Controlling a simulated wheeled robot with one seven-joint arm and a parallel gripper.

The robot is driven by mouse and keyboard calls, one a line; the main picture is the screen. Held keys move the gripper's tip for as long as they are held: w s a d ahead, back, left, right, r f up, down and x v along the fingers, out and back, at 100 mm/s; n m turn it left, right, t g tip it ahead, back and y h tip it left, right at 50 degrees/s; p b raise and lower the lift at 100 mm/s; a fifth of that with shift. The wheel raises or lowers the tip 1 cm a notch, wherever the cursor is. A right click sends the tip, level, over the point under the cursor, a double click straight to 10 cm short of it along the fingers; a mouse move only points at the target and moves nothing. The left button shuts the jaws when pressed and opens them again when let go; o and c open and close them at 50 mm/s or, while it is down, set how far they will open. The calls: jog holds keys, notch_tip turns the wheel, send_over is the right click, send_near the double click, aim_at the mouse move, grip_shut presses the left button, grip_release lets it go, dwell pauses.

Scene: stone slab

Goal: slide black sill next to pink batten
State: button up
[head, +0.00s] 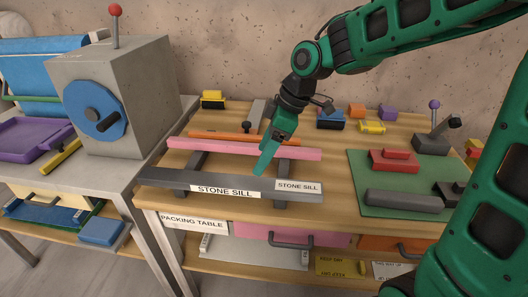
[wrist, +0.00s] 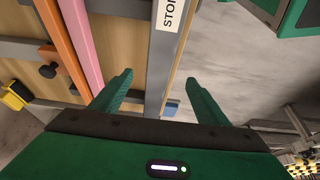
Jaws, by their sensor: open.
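The black sill (head: 165,178) is a long dark bar along the front edge of the table, with a white STONE SILL label on its front. The pink batten (head: 215,148) lies behind it, roughly parallel, with a strip of bare wood between them. My gripper (head: 261,165) points down over the sill's back edge, right of its middle. In the wrist view my gripper (wrist: 160,80) is open and empty, with the sill (wrist: 166,60) passing between its fingers in the picture. The pink batten (wrist: 83,40) is to the left. I cannot tell whether a finger touches the sill.
An orange batten (head: 215,136) lies behind the pink one. Dark crosspieces (head: 196,160) run beneath the battens. A green mat (head: 365,170) with red and dark blocks is at the right. A grey machine with a blue dial (head: 95,110) stands at the left. Small coloured blocks sit at the back.

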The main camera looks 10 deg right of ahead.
aim_at(249, 182)
jog(key=x, duration=1.1)
jog(key=shift+d, duration=0.15)
grip_shut()
